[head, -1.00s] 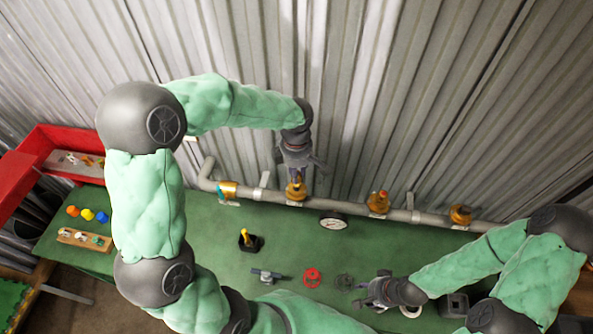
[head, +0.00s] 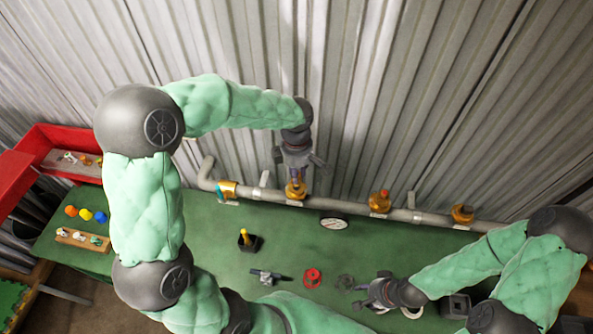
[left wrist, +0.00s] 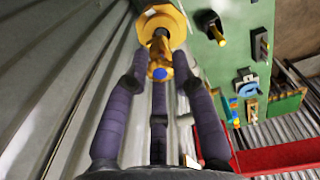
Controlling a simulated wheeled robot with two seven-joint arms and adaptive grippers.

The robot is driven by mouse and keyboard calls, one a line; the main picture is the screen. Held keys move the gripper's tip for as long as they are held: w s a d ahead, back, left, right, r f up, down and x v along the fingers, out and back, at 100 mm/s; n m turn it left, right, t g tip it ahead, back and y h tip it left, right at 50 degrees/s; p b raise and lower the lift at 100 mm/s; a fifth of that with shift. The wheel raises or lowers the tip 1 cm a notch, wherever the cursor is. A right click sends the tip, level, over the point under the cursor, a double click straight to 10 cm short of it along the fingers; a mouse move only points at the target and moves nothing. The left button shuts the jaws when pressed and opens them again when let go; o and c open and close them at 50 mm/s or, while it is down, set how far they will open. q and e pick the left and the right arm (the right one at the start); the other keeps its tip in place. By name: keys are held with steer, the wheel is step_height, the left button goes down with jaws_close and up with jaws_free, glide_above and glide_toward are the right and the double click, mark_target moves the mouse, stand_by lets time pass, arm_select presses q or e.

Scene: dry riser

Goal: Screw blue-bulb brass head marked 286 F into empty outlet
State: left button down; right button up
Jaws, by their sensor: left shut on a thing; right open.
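My left gripper (head: 297,172) points down at a brass outlet (head: 295,190) on the grey pipe. In the left wrist view its purple fingers (left wrist: 160,85) surround the brass head (left wrist: 160,56), which has a blue bulb (left wrist: 159,73) facing the camera. The gripper is shut on this head. The head lines up with the round brass outlet (left wrist: 163,22) and appears to meet it; how deep it sits is hidden. The marking cannot be read. My right gripper (head: 360,294) is open and empty, low over the green bench.
The pipe (head: 335,208) runs along the corrugated wall, with further brass fittings (head: 380,201) (head: 463,213) to the right. A gauge (head: 333,223), a yellow-handled tool in a black holder (head: 248,240), a red wheel (head: 312,278) and a red tray (head: 60,140) are around the green bench.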

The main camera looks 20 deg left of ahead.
arm_select(q)
steer(key=shift+f+b, duration=1.35)
steer(key=shift+f, duration=0.05)
steer(key=m, duration=0.5)
steer(key=shift+m, duration=0.4)
steer(key=m+p, duration=0.1)
steer(key=m, duration=0.2)
steer(key=shift+r, duration=0.1)
steer(key=shift+w+m, duration=0.1)
steer(key=shift+m, duration=1.2)
